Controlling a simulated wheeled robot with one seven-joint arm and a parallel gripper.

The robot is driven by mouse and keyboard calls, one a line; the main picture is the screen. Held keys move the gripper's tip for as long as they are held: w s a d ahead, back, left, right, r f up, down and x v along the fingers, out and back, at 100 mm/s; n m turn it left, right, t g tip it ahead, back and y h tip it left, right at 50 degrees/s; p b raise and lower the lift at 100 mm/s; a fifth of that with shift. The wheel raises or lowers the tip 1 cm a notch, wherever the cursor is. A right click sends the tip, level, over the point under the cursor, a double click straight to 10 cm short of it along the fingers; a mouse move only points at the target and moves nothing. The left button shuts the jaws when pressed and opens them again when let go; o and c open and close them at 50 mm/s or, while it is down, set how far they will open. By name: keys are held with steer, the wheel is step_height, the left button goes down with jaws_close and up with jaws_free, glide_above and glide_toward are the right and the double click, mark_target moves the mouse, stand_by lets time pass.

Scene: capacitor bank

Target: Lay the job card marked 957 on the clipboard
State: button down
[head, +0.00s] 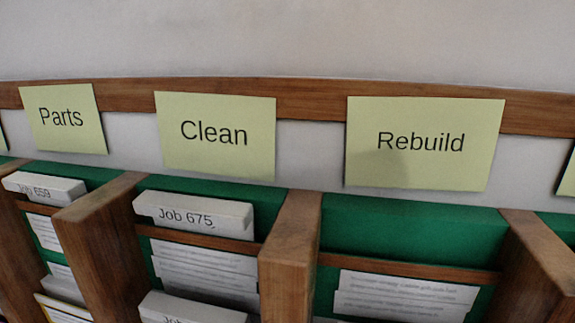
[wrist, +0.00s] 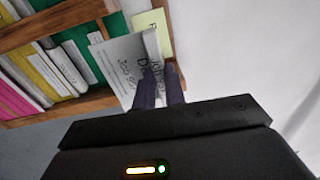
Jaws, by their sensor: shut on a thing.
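In the wrist view my gripper (wrist: 160,78) is shut on a white card (wrist: 120,62). The card bears "Job" and a number that starts with what looks like 9; the other digits are too blurred to read for sure. The fingers cover part of the card, and it is close in front of the wooden rack. My gripper does not show in the head view. The clipboard is in neither view.
The wooden rack (head: 288,255) has green-backed columns under yellow labels "Parts" (head: 63,118), "Clean" (head: 215,134) and "Rebuild" (head: 425,142). Cards Job 659 (head: 42,188) and Job 675 (head: 193,216) sit in it. The top slot under Rebuild holds no card. Wooden dividers stick out.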

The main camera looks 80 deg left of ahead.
steer(key=w+d+f+m+t+b, duration=0.1)
steer(key=w+d+f, duration=0.3)
steer(key=f, duration=0.9)
steer(key=w+d+f+t+b, duration=0.1)
steer(key=w+d+f, duration=0.3)
steer(key=f, duration=0.9)
steer(key=w+d+f+m+t+b, duration=0.15)
steer(key=w+d+f, duration=0.25)
steer(key=f, duration=0.9)
steer(key=s+f+h+b, duration=0.1)
steer(key=s+f, duration=0.2)
steer(key=f, duration=0.8)
steer(key=s+f+h+b, duration=0.1)
steer(key=s+f, duration=0.1)
steer(key=f, duration=1)
steer(key=s+a+f+b, duration=0.1)
steer(key=s+a+f, duration=0.1)
steer(key=s+f, duration=0.3)
steer(key=s+a+f+t, duration=0.1)
steer(key=s+f, duration=0.4)
steer(key=f, duration=0.5)
steer(key=shift+a+f+b, duration=0.35)
steer(key=shift+a, duration=0.35)
steer(key=shift+a+m+t+h, duration=0.1)
steer(key=shift+m+t+h, duration=0.2)
steer(key=shift+m, duration=0.15)
